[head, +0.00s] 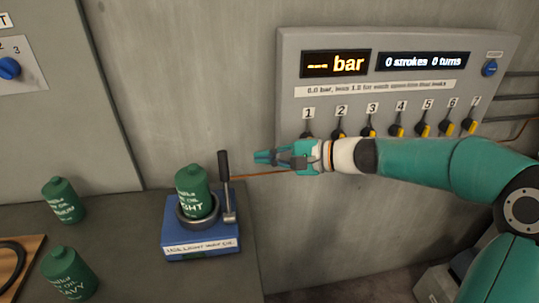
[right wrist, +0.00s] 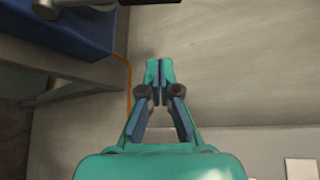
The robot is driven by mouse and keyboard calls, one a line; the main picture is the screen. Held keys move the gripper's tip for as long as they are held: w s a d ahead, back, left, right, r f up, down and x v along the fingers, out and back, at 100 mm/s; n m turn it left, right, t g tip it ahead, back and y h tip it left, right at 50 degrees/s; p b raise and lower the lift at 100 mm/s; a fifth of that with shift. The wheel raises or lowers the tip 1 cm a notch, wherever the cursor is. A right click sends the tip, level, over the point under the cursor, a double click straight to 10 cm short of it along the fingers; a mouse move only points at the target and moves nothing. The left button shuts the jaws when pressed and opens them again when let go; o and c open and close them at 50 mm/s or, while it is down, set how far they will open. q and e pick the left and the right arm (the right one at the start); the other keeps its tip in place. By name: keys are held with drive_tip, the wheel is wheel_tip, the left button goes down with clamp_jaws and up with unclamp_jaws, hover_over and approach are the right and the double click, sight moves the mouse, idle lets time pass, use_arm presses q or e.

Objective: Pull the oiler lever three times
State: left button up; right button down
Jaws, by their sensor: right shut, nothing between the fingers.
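The oiler has a blue base (head: 202,228) at the right end of the bench. A green bottle marked LIGHT (head: 192,190) sits upright in its ring. Its lever (head: 224,168), with a black handle, stands nearly upright on the right side of the base. My right gripper (head: 266,157) is shut and empty, just right of the lever's upper part in the head view, with a gap between. In the right wrist view the gripper fingers (right wrist: 159,72) are together, and the blue base (right wrist: 60,32) shows at top left. My left gripper is not in view.
Two more green bottles stand on the bench, one at the left (head: 64,200) and one nearer (head: 68,273). A wall panel (head: 400,85) with several yellow-tipped switches hangs above my right arm; its display reads 0 strokes 0 turns. A thin orange line (head: 258,174) runs from the oiler.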

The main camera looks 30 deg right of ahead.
sight(226, 187)
use_arm(q)
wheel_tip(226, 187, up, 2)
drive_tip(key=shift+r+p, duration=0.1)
drive_tip(key=shift+p, duration=0.9)
use_arm(e)
drive_tip(key=w+a, duration=0.2)
drive_tip(key=a, duration=0.4)
drive_tip(key=shift+a, duration=0.25)
drive_tip(key=shift+s, duration=0.1)
